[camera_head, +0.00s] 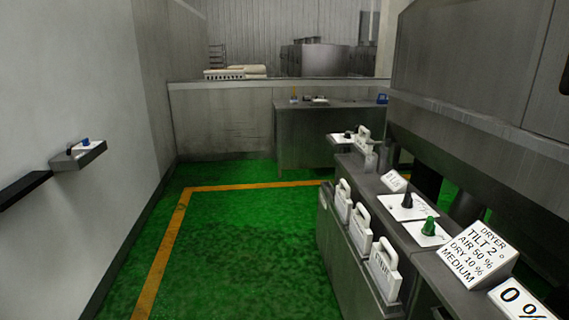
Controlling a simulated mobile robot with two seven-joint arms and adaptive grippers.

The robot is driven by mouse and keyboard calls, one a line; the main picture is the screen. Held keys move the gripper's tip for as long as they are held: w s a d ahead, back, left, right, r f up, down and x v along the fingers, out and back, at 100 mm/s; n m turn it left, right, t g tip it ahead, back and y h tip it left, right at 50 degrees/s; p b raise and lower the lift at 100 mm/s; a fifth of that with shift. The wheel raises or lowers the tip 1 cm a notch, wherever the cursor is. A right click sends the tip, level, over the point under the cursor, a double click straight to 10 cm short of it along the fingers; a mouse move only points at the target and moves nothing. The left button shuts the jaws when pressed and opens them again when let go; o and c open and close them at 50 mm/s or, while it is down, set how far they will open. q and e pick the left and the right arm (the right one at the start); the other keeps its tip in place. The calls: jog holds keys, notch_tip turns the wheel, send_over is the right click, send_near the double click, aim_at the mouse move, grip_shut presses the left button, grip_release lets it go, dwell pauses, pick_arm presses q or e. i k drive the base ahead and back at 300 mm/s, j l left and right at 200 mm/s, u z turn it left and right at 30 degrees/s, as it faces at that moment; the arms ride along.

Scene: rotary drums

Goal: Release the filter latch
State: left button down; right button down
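Several white handle-shaped parts are on the right-hand grey console, and I cannot tell which one, if any, is the filter latch. Three sit in a row on its aisle-facing side: a far one (343,201), a middle one (361,231) and a near one (384,270). Another white handle (363,136) stands farther back, near the console's far end. The row of three looks upright. Neither of my grippers shows in the head view.
A green knob (429,227) and a dark knob (407,201) stand on white plates on the console top. A dryer readout (478,252) is nearer. A wall shelf (78,155) juts out at left. The green floor (240,250) is clear. A grey bench (300,138) stands behind.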

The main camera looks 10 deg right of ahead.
aim_at(386, 144)
jog(key=i, duration=1.5)
jog(key=i+z, duration=0.2)
jog(key=i, duration=0.2)
jog(key=i+j+z, duration=0.2)
jog(key=i, duration=0.2)
jog(key=i+j+z, duration=0.15)
jog(key=i, duration=0.2)
jog(key=i+l, duration=0.15)
jog(key=l, duration=0.15)
